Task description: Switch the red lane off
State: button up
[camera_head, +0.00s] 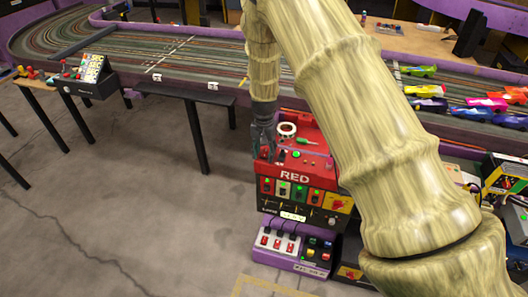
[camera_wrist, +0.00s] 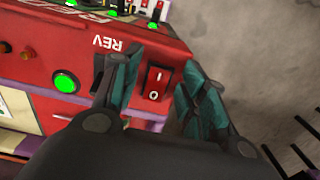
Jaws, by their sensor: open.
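The red control box (camera_head: 318,166) marked "RED" stands below the track's front edge in the head view. My gripper (camera_head: 263,150) is over the left end of its top. In the wrist view, a red rocker switch (camera_wrist: 157,82) marked "I" and "O" on the red panel (camera_wrist: 50,22) shows between the fingertips of my open gripper (camera_wrist: 155,85). The fingers are on either side of the switch and hold nothing. I cannot tell whether they touch the panel, nor which way the rocker is pressed. A lit green button (camera_wrist: 65,82) is to the left.
A white switch strip (camera_head: 278,241) is on the purple base below. Toy cars (camera_head: 428,103) stand on the track (camera_head: 200,60) at the right. Grey floor (camera_head: 130,200) is clear at the left.

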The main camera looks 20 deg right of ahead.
grip_shut()
jog(key=shift+r+p, duration=0.1)
jog(key=shift+p, duration=0.2)
jog(key=shift+w+d+g+y+p, duration=0.1)
jog(key=shift+w+g+y+p, duration=0.05)
jog(key=shift+g+y+p, duration=0.3)
grip_release()
